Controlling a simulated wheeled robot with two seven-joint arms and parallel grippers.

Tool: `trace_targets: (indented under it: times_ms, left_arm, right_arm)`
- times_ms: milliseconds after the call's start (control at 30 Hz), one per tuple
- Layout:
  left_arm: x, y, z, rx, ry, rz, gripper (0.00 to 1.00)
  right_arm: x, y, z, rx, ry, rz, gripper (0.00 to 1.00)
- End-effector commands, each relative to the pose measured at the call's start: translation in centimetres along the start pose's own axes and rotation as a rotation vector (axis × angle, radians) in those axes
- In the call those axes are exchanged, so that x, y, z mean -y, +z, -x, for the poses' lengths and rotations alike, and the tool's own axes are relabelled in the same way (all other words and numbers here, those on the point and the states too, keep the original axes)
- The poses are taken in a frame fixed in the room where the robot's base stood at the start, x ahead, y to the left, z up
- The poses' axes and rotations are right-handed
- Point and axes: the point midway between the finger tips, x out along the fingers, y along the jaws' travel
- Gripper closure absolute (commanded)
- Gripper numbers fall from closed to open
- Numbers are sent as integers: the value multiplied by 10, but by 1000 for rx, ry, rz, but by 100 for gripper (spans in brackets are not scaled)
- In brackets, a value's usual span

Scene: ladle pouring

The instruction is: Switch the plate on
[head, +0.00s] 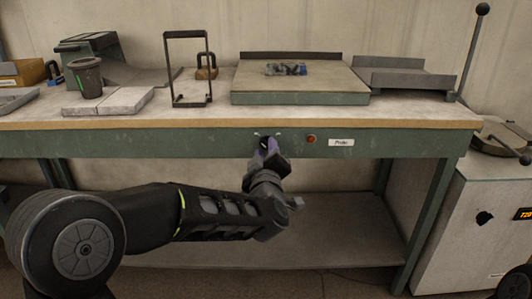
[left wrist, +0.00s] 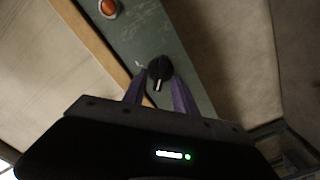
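A black rotary knob (head: 264,143) sits on the green front rail of the bench, left of a small orange-red lamp (head: 311,139) and a white label (head: 341,142). The wide flat plate (head: 345,87) with a green base stands on the bench above them. My left gripper (head: 268,147) is at the knob and partly covers it in the head view. In the left wrist view its purple fingers (left wrist: 159,80) are apart, one on each side of the knob (left wrist: 160,69), with the pale pointer between them. I cannot tell whether they touch it. My right gripper is out of view.
On the bench top are a dark cup (head: 88,78) on pale slabs, a black wire frame (head: 190,70), a padlock-shaped weight (head: 206,66) and a grey tray (head: 405,79). Blue-grey pieces (head: 286,69) lie on the plate. A white cabinet (head: 475,225) stands at the right.

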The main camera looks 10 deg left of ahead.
Motion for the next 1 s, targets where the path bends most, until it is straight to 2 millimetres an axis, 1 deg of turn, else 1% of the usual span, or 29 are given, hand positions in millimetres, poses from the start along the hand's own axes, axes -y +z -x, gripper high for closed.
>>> trace_targets:
  times_ms: [100, 300, 700, 1000]
  left_arm:
    - [0, 0, -3, 1, 1, 0, 66]
    - [0, 0, -3, 1, 1, 0, 67]
    - [0, 0, -3, 1, 1, 0, 100]
    - [0, 0, -3, 1, 0, 0, 100]
  right_arm:
    - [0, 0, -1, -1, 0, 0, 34]
    - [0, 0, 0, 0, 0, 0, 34]
    - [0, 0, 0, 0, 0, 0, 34]
    - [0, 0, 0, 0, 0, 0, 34]
